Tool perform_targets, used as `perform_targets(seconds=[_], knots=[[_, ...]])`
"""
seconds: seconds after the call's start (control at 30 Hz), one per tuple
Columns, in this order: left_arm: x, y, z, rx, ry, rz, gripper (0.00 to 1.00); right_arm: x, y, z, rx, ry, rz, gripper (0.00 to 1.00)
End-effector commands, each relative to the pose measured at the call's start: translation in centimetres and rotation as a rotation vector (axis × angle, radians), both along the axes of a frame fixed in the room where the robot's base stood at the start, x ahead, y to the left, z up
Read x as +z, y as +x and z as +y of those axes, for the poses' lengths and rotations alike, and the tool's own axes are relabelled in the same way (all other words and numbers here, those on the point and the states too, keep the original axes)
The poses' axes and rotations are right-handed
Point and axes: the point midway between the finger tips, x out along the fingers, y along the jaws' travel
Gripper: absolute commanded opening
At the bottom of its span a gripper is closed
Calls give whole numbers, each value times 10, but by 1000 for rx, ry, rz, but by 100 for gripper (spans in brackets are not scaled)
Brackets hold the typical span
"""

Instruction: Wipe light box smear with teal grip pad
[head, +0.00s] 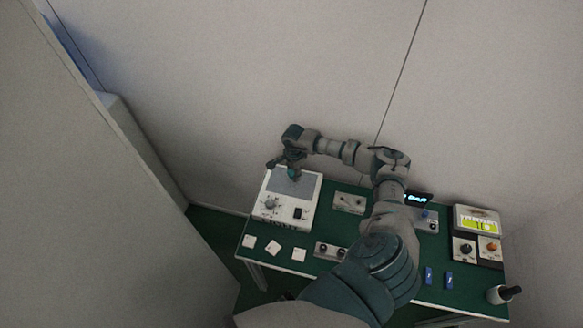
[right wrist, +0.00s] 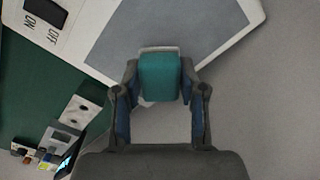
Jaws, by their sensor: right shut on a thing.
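The light box (head: 283,212) is a white unit with a grey panel (head: 309,187) at the left end of the green table. In the right wrist view its panel (right wrist: 140,22) fills the top. My right gripper (head: 291,170) is over the far part of the panel. It is shut on the teal grip pad (right wrist: 159,77), which has a whitish base showing at its edges. The pad is at the panel's edge; I cannot tell whether it touches. No smear can be made out on the panel. My left gripper is not in view.
Several white square tiles (head: 273,248) lie along the front left of the green table (head: 340,225). Small grey switch units (head: 348,203) stand mid-table. Blue pieces (head: 428,276), a lit meter (head: 477,221) and a dark-capped bottle (head: 503,294) are at right. A wall stands close behind.

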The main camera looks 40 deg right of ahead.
Motion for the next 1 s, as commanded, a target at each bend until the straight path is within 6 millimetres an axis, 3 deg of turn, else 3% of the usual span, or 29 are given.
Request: perform_targets(seconds=[0.4, 0.77, 0.87, 1.0], knots=[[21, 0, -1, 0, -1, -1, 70, 37, 1, -5, -13, 0, -1, 8], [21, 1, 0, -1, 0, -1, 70, 37, 2, -6, -12, 1, 0, 8], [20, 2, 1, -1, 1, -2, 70, 39, 4, 2, 27, 3, -2, 8], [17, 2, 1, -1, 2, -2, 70, 52, 13, 37, 213, 4, -7, 8]])
